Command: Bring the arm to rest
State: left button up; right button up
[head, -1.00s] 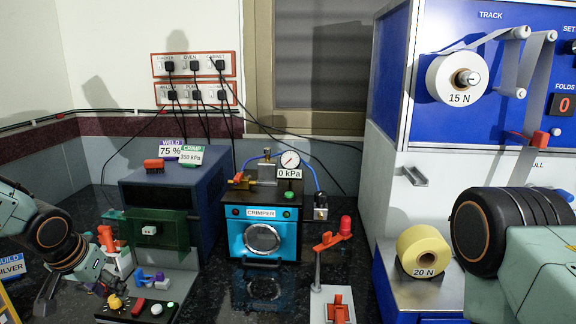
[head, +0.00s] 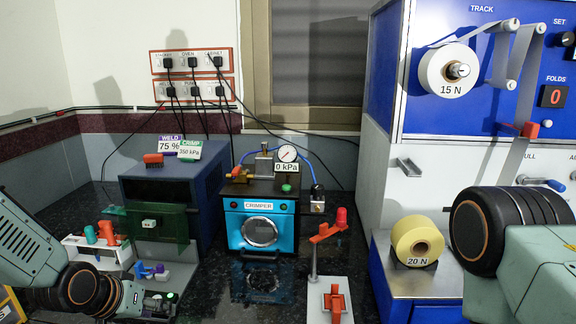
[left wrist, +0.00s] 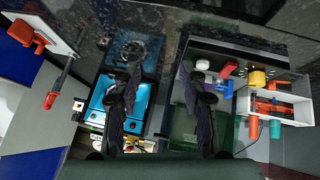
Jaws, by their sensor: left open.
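A dark welder box (head: 200,195) with a green shield (head: 165,222) stands left of the crimper. A white holder (head: 84,246) with teal and orange handles is at far left. A red-levered stand (head: 326,290) and yellow tape roll (head: 417,240) stand right. Dark counter between is clear.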

pick_arm(q)
jog(key=s+d+f+g+b, duration=0.1)
jog(key=s+f+g, duration=0.1)
jog(key=s+f, duration=0.5)
jog(key=s+d+f+g+y+b, duration=0.1)
jog(key=s+f+g, duration=0.1)
jog(key=s+f, duration=0.6)
jog(key=s+d+f+g+y+b, duration=0.1)
jog(key=s+f, duration=0.6)
jog(key=s, duration=1.2)
jog(key=shift+d+f+g+b, duration=0.25)
jog(key=shift+d+g+b, duration=0.3)
jog(key=shift+g, duration=0.35)
